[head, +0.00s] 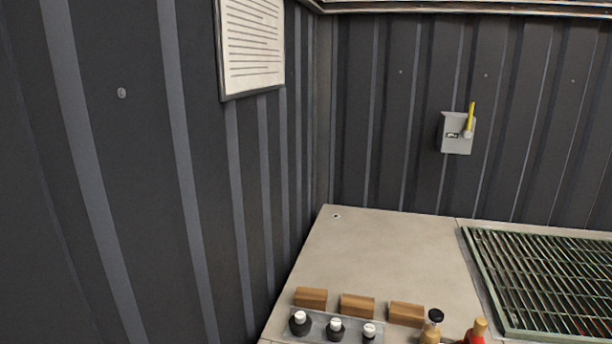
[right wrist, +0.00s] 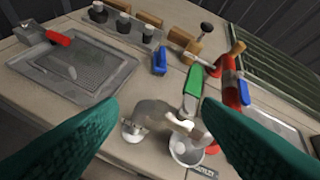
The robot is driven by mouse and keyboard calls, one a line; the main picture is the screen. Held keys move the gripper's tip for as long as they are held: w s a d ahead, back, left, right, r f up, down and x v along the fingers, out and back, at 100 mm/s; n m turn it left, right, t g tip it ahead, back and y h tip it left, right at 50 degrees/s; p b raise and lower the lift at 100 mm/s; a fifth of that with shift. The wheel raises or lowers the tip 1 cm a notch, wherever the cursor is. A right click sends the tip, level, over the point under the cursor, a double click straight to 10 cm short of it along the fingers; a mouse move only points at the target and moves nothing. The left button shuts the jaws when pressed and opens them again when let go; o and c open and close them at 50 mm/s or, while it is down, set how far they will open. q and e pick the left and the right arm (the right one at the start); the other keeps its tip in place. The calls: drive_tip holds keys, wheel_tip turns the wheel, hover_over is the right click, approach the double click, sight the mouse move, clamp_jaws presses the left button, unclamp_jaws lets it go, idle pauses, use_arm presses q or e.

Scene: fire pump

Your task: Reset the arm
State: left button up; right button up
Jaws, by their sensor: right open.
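My right gripper (right wrist: 160,103) shows in the right wrist view as two dark green fingers, one at each side, spread wide with nothing between their tips. It is over the beige counter (right wrist: 60,113). Past the fingertips are a green-handled item (right wrist: 194,82), a red upright piece (right wrist: 231,85) and a white cup-like piece (right wrist: 186,150). A small silver piece (right wrist: 133,130) sits between the fingers, lower down. No gripper shows in the head view, and my left gripper is in neither view.
A metal tray (right wrist: 40,75), a blue item (right wrist: 160,61) and a row of black knobs with white tops (head: 335,328) occupy the counter. Wooden blocks (head: 357,305) and a green grille (head: 545,280) are behind. A grey wall box (head: 457,140) has a yellow lever (head: 471,116).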

drive_tip(key=s+a+f+g+y, duration=0.1)
drive_tip(key=s+f+g, duration=0.5)
drive_tip(key=s, duration=0.6)
wheel_tip(320, 180, down, 33)
drive_tip(key=s+g+b, duration=0.2)
drive_tip(key=s+b, duration=0.1)
drive_tip(key=b, duration=0.3)
drive_tip(key=s+d+f+g+b, duration=0.1)
drive_tip(key=s+f+b, duration=0.3)
drive_tip(key=s+f, duration=1.1)
wheel_tip(320, 180, down, 4)
drive_tip(key=shift+s+d+f, duration=0.15)
drive_tip(key=shift+s+d, duration=0.15)
drive_tip(key=shift+d, duration=0.35)
drive_tip(key=shift+o, duration=0.5)
